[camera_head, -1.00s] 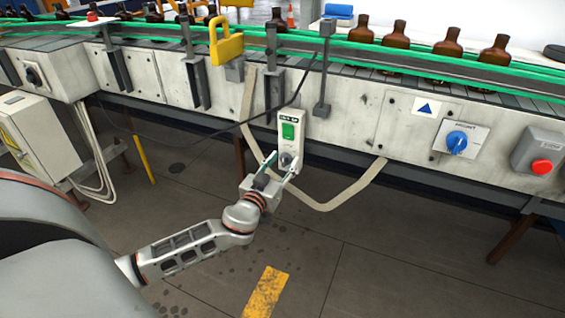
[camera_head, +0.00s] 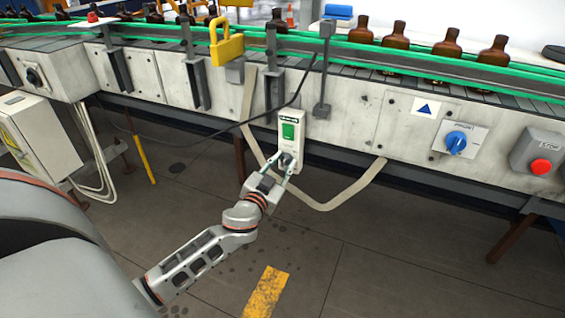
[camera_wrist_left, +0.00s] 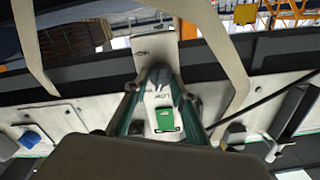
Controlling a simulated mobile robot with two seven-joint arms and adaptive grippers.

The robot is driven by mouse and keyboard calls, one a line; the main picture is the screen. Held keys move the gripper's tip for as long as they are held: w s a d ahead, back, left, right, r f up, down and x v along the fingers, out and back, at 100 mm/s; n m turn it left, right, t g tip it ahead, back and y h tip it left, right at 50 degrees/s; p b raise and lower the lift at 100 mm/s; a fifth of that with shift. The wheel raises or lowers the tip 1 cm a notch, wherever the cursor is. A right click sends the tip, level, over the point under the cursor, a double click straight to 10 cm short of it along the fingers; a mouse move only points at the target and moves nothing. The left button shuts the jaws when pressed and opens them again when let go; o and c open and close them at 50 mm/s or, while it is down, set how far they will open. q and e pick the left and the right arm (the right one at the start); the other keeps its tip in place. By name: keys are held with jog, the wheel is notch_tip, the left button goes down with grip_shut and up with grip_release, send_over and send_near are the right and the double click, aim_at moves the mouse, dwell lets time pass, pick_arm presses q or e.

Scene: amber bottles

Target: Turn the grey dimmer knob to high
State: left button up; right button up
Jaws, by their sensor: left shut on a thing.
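The grey dimmer knob (camera_head: 287,158) is on the lower part of a white control box (camera_head: 299,157) at the front of the conveyor, below a green panel (camera_head: 288,131). My left gripper (camera_head: 284,164) has its fingers on either side of the knob and is shut on it. In the left wrist view the knob (camera_wrist_left: 160,74) shows dark between the fingertips, with the green panel (camera_wrist_left: 165,119) past it. The fingers partly hide the knob, and I cannot tell which setting it points to. My right gripper is not in view.
A pale strap (camera_head: 350,192) hangs in a loop behind and beside the box. A dark cable (camera_head: 230,128) runs past its top. A blue rotary switch (camera_head: 456,142) and a red button (camera_head: 541,166) are farther right. Amber bottles (camera_head: 397,37) stand on the conveyor above.

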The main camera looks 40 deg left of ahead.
pick_arm(q)
jog(key=shift+r+m, duration=0.1)
jog(key=shift+m, duration=0.9)
jog(key=m+p, duration=0.1)
jog(key=m, duration=0.1)
jog(key=shift+d+m, duration=0.1)
jog(key=shift+m, duration=0.8)
jog(key=m, duration=0.4)
jog(key=shift+f+p, duration=0.2)
jog(key=shift+p, duration=0.15)
jog(key=m, duration=0.5)
jog(key=shift+d+f+p, duration=0.1)
jog(key=shift+f+p, duration=0.05)
jog(key=shift+p, duration=0.15)
jog(key=shift+m, duration=1.2)
jog(key=shift+f+m+p, duration=0.15)
jog(key=shift+m+p, duration=0.2)
jog(key=shift+m, duration=1.05)
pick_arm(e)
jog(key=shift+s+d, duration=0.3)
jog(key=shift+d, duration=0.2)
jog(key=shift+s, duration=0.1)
